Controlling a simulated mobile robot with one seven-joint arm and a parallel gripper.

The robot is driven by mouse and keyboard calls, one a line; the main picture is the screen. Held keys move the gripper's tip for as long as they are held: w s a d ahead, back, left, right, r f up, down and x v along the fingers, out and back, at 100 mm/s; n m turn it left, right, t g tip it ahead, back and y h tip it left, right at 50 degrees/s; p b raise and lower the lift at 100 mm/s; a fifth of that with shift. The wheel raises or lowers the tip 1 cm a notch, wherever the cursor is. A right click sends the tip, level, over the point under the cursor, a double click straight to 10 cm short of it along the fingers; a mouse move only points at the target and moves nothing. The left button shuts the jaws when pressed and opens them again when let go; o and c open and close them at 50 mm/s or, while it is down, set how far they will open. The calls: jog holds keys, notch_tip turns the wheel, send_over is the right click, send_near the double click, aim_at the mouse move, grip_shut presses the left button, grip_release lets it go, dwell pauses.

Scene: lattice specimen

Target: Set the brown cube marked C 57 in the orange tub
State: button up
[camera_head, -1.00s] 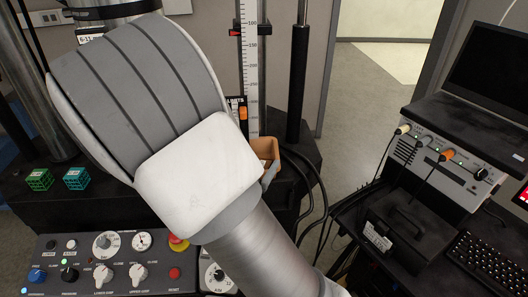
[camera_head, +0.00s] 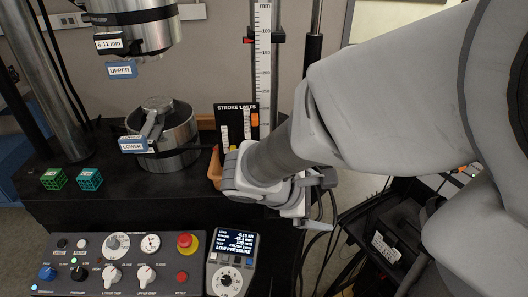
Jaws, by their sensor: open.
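An orange edge (camera_head: 215,168), which looks like part of the orange tub, shows just left of my wrist on the black bench. My arm hides the rest, so its inside cannot be seen. I cannot make out the brown cube marked C 57 in the current view. My gripper (camera_head: 316,199) is at the end of the arm, right of the wrist and near the bench's right edge. It is open, with its fingers small and partly hidden; I see nothing held in it.
A green lattice cube (camera_head: 53,179) and a teal one (camera_head: 89,179) sit at the bench's left. The test machine's lower grip (camera_head: 165,140) and stroke-limits board (camera_head: 236,122) stand behind. A control panel (camera_head: 115,262) and display unit (camera_head: 231,262) line the front.

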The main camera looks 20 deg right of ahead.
jog(key=s+a+r+m+t+y, duration=0.3)
jog(key=s+a+r+m+y, duration=0.3)
jog(key=m, duration=0.6)
notch_tip(320, 180, up, 3)
jog(key=a+y, duration=0.2)
jog(key=y, duration=0.1)
jog(key=shift+a, duration=0.2)
jog(key=shift+f, duration=0.1)
